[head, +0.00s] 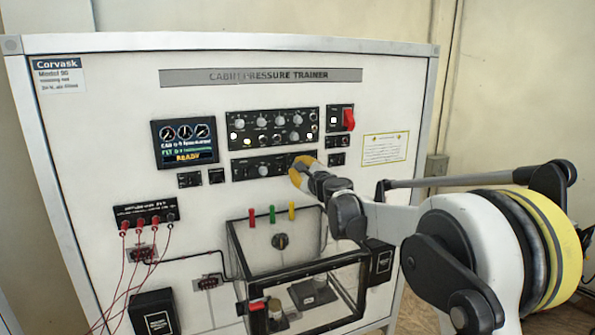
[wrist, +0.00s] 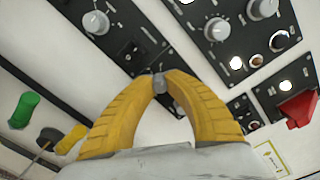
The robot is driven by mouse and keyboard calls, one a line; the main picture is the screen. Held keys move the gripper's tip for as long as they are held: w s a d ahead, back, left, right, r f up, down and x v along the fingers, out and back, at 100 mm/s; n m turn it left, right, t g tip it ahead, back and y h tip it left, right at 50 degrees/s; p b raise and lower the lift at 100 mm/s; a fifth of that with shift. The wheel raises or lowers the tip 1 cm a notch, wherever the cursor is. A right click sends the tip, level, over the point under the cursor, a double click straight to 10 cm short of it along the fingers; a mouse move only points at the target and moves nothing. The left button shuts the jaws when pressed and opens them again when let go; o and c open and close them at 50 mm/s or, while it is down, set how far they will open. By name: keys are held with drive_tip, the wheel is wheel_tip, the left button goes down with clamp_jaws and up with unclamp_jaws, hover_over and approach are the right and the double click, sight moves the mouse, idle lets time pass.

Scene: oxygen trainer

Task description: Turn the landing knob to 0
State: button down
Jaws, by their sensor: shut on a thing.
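My yellow-fingered gripper (head: 301,170) is at the right end of the lower black control panel (head: 243,174) in the head view. In the wrist view my gripper (wrist: 160,80) has its two fingertips closed around a small grey knob (wrist: 160,84). This appears to be the landing knob; its label and pointer are hidden by the fingers, so its setting cannot be read. A larger grey knob (wrist: 96,22) is on the same panel, to the left of the fingers.
The upper panel (head: 272,108) carries several knobs and lit buttons. A red guarded switch (head: 349,119) is to its right. A display (head: 184,143) reads READY.

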drive_tip(key=n+b, duration=0.1)
drive_tip(key=n, duration=0.5)
drive_tip(key=n+b, duration=0.1)
drive_tip(key=n, duration=0.5)
drive_tip(key=shift+n+h, duration=0.3)
idle(0.5)
drive_tip(key=c, duration=1.6)
unclamp_jaws()
drive_tip(key=v, duration=1.2)
drive_tip(key=shift+a+f, duration=0.15)
drive_tip(key=shift+f, duration=0.05)
